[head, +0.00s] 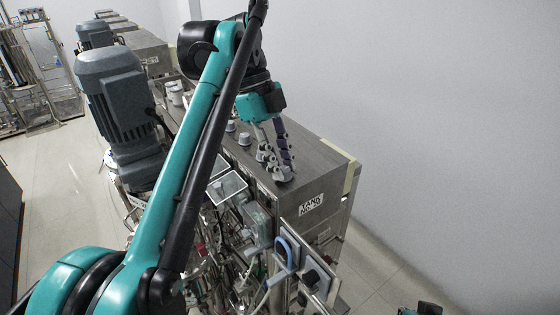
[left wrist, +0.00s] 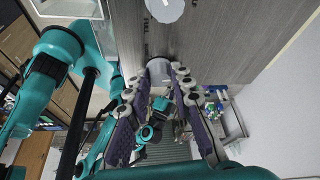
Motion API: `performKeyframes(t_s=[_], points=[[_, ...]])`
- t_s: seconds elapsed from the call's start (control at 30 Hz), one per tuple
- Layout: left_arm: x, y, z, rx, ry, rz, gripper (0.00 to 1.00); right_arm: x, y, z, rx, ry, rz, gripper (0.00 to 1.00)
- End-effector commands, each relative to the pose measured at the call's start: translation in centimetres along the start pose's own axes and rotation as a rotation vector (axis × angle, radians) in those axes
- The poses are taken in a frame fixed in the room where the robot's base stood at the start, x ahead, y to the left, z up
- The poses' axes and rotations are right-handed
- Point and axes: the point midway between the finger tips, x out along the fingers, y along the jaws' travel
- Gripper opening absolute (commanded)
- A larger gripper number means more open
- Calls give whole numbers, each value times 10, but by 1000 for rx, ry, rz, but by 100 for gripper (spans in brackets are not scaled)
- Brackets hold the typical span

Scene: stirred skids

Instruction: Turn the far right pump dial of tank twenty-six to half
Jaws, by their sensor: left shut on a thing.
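The steel cabinet (head: 331,172) bears a label (head: 311,204) that seems to read TANK NO 26. Pale dials stand along its top, one (head: 244,139) farther back. My left gripper (head: 275,168) reaches down to the dial at the cabinet's near end, by the label. Its fingers are closed around that dial and largely cover it in the head view. In the left wrist view this grey dial (left wrist: 159,70) sits between the fingertips (left wrist: 160,78), and another white dial (left wrist: 165,9) is beyond it. The dial's pointer and scale cannot be read. The fingers of my right gripper are not in view.
A large grey motor (head: 118,95) stands left of the cabinet. Clear boxes (head: 227,187), tubes and a blue looped handle (head: 287,253) crowd the cabinet's front. A bare wall (head: 440,130) rises behind it. Floor is open at the right end.

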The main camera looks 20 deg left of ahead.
Motion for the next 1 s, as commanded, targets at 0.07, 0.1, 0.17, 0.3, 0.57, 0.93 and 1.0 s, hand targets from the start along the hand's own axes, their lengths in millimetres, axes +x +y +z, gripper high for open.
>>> performKeyframes(t_s=[0.07, 0.1, 0.17, 0.3, 0.57, 0.93, 1.0], points=[[1, 0, 0, 1, 1, 2, 30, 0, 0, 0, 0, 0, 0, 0], [1, 0, 0, 1, 1, 2, 40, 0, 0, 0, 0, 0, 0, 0], [1, 0, 0, 1, 1, 2, 43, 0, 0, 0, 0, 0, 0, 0], [1, 0, 0, 0, 1, 1, 43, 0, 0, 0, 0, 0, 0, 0], [-11, -1, 0, -1, 0, 0, 43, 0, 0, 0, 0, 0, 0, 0], [-63, -1, -2, 0, 0, 1, 43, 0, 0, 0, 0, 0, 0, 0], [-68, -1, -2, 0, 0, 2, 43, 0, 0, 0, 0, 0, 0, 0]])
